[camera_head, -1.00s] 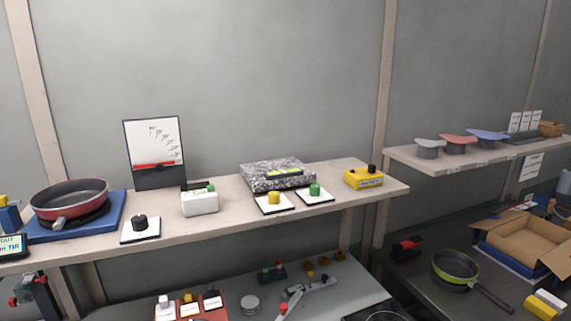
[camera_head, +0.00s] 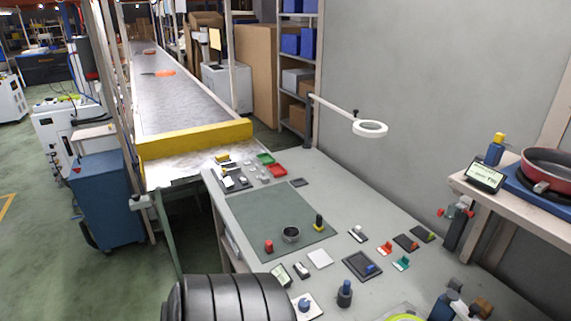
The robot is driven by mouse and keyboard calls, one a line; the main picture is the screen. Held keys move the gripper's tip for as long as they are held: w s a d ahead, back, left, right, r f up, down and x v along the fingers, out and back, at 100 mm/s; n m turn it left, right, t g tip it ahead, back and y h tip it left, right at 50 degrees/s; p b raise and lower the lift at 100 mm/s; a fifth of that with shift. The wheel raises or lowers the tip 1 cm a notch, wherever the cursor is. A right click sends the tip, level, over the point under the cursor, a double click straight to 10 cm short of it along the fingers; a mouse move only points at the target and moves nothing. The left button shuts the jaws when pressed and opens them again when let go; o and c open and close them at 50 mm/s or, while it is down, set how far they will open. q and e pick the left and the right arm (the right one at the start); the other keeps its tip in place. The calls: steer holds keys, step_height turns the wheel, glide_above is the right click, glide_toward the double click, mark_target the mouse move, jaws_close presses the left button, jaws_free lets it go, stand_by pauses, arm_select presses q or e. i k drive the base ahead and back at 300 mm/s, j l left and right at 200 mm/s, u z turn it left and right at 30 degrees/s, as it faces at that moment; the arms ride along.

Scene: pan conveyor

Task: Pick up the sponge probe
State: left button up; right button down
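No sponge probe can be made out with certainty. A dark blue knobbed piece (camera_head: 345,291) stands near the bench's front. Neither of my grippers is in view.
A ring lamp (camera_head: 370,128) reaches over the bench. A conveyor (camera_head: 185,95) with a yellow end bar (camera_head: 195,138) runs away behind it. A shelf at right holds a red pan (camera_head: 550,168). A blue cabinet (camera_head: 106,195) stands at left.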

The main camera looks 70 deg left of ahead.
mark_target(319, 227)
steer(key=u, duration=2.05)
steer(key=i+j, duration=0.05)
